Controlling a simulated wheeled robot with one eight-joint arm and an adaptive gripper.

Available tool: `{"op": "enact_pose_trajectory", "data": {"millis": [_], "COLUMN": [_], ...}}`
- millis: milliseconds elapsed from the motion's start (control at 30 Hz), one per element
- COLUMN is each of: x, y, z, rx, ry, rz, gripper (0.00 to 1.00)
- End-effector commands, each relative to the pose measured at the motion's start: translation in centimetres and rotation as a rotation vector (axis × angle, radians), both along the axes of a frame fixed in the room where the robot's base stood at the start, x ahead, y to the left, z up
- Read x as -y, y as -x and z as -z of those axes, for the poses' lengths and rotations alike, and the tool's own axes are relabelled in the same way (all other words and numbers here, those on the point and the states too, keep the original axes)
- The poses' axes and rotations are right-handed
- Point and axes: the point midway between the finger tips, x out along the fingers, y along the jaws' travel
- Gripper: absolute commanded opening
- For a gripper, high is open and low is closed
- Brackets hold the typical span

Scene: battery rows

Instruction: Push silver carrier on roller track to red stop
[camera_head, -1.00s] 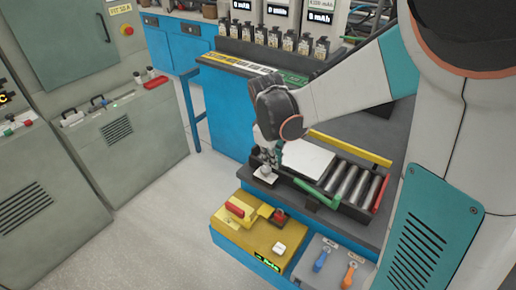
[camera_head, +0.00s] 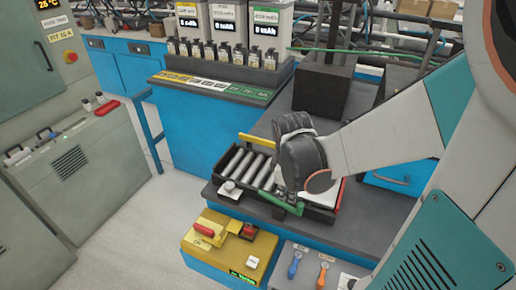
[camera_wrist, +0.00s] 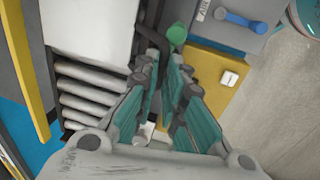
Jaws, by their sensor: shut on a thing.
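The pale silver carrier (camera_head: 322,196) lies toward the right end of the roller track, partly hidden behind my gripper (camera_head: 290,194). It also shows as a flat pale plate (camera_wrist: 88,27) at the upper left of the wrist view. My gripper (camera_wrist: 166,72) is beside it at the track's front edge, fingers drawn together around a dark part next to the carrier; the exact contact is hidden. Bare rollers (camera_head: 250,168) show left of the carrier. The red stop (camera_head: 339,194) is a thin strip at the right end, close to the carrier; any gap cannot be made out.
In front stand a yellow box (camera_head: 215,250) with red controls and a grey panel (camera_head: 310,263) with blue and orange levers. Batteries (camera_head: 225,53) stand at the back.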

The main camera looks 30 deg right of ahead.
Motion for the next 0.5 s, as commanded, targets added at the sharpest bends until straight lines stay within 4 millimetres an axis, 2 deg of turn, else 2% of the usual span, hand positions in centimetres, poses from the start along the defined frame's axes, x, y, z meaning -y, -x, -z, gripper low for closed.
{"op": "enact_pose_trajectory", "data": {"millis": [33, 167, 200, 300, 500], "x": [0.02, 0.03, 0.04, 0.02, 0.01], "y": [0.59, 0.65, 0.67, 0.62, 0.47], "z": [0.20, 0.22, 0.23, 0.22, 0.14], "rx": [-0.009, -0.010, -0.011, -0.010, -0.007], "ry": [0.003, 0.004, 0.003, 0.004, 0.003], "rz": [0.001, 0.001, 0.001, 0.002, 0.001], "gripper": [0.00, 0.00, 0.12, 0.30, 0.30]}}
